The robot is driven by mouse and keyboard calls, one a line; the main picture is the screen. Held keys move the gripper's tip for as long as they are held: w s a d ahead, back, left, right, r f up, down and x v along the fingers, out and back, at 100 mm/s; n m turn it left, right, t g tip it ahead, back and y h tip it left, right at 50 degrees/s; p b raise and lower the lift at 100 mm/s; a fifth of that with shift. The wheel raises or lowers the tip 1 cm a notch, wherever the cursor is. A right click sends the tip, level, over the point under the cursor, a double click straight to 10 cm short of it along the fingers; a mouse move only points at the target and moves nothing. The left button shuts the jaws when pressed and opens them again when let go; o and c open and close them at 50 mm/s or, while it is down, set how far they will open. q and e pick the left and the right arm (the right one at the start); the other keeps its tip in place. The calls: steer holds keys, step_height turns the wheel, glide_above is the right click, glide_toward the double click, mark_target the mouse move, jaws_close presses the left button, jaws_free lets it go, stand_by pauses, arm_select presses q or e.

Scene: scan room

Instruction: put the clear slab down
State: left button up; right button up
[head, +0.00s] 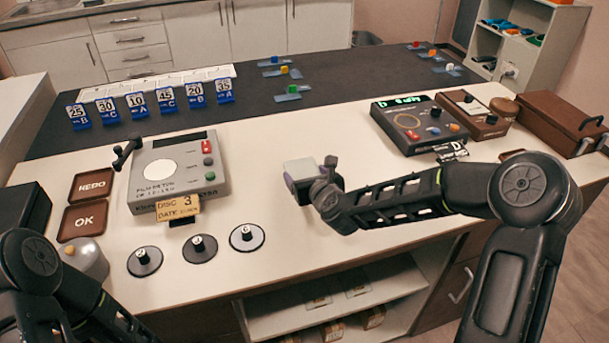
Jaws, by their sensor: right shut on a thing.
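My right gripper (318,180) is above the white counter, right of the grey machine. It is shut on a small pale, greyish slab (301,170), which sticks out on its left side. The slab's lower part looks dark and purplish; the fingers hide part of it. I cannot tell whether it touches the counter. My left arm shows at the lower left, but its gripper is out of view.
The grey machine (181,172) with a lever stands left of the slab. Several discs, including a white one (247,237), lie in front. A dark box with a green display (420,123) stands right. Bare counter (290,215) lies between them. Bluish slabs with coloured blocks (284,72) lie behind.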

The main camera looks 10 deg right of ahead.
mark_target(306, 176)
steer(key=c, duration=0.5)
steer(key=shift+r, duration=0.15)
steer(key=shift+c, duration=0.2)
step_height(306, 176, up, 10)
stand_by(0.6)
